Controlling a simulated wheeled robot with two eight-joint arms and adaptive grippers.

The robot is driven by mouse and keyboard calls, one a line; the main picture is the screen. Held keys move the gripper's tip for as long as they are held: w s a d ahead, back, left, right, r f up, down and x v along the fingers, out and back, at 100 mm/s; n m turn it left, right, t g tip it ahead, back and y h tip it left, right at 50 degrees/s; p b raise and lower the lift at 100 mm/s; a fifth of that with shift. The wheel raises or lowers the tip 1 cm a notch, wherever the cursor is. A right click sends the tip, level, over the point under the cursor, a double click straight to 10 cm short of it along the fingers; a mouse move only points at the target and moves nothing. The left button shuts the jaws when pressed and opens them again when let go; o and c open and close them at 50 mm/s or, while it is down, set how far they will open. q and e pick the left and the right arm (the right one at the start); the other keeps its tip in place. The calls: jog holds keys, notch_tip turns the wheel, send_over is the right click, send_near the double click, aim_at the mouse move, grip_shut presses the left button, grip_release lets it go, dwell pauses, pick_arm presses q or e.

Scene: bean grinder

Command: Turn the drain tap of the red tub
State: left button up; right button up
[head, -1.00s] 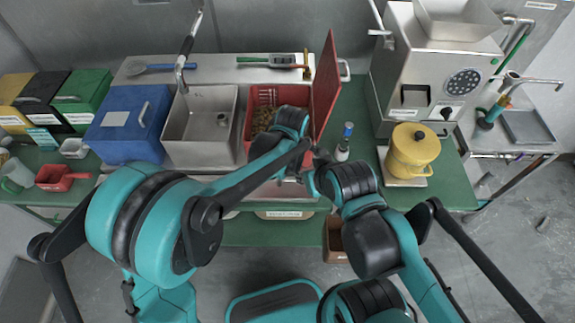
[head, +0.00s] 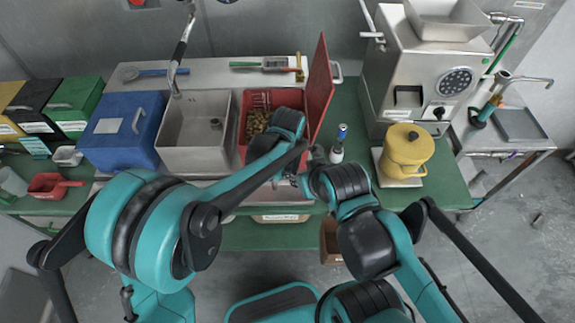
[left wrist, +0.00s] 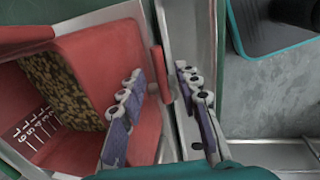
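The red tub (head: 244,133) sits in the metal sink unit with brown contents inside, its red lid raised at the right. In the left wrist view the tub's red inner wall (left wrist: 88,55) fills the left. A small red upright piece (left wrist: 160,72), possibly the drain tap's handle, stands by the metal rim. My left gripper (left wrist: 159,80) is open, its two fingers on either side of this piece and the rim. I cannot tell whether they touch it. In the head view my left gripper (head: 284,180) is mostly hidden by its arm. My right gripper (head: 312,157) is small and partly hidden.
An empty metal basin (head: 198,158) and a blue box (head: 112,153) stand left of the tub. A small bottle (head: 337,153), a yellow canister (head: 406,155) and a steel grinder (head: 432,68) stand to the right. A brown box (head: 329,243) is below the bench edge.

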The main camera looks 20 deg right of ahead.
pick_arm(q)
notch_tip(320, 180, up, 12)
jog(key=s, duration=0.2)
jog(key=shift+s+a, duration=0.15)
jog(key=shift+a, duration=0.2)
jog(key=shift+f, duration=0.1)
dwell(0.3)
